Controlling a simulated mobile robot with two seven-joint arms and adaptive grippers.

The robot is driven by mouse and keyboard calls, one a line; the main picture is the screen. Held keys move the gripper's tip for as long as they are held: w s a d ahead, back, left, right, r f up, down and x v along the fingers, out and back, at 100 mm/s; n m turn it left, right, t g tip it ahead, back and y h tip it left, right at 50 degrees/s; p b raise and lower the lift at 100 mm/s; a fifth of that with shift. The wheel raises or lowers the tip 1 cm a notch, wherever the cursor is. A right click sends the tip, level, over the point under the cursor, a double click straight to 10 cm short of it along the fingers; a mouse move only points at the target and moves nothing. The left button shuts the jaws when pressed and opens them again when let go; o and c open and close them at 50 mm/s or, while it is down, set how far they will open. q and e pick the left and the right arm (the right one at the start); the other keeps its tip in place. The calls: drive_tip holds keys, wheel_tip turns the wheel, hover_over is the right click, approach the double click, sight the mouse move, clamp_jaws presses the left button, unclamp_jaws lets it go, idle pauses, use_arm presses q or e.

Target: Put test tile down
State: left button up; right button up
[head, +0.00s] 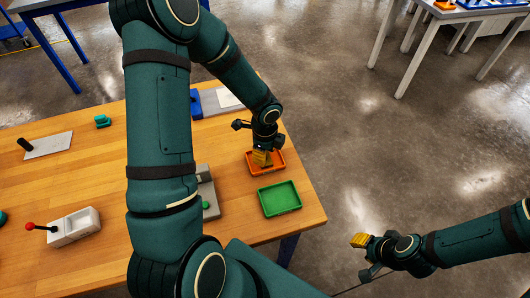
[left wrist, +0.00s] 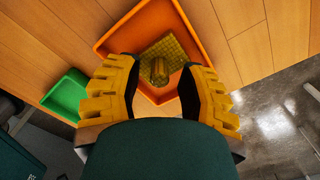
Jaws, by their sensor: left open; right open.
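The test tile (left wrist: 175,48), a yellowish textured square with a round knob, lies inside the orange tray (left wrist: 110,42), turned at an angle to its walls. My left gripper (left wrist: 158,95) is open, its yellow fingers on either side of the knob with gaps between. In the head view my left gripper (head: 262,158) is over the orange tray (head: 279,168) and hides the tile there. My right gripper (head: 364,255) is open and empty, out over the floor to the right of the table.
A green tray (head: 280,199) sits beside the orange one near the right edge of the wooden table (head: 95,185). A white box with a red-knobbed lever (head: 73,227), a grey plate (head: 48,145) and a small teal item (head: 102,121) stand at left. My arm hides mid-table.

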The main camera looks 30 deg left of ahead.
use_arm(q)
wheel_tip(320, 180, up, 12)
drive_tip(key=p, duration=0.2)
drive_tip(key=shift+s+f, duration=0.1)
drive_tip(key=shift+f, duration=0.1)
idle(0.5)
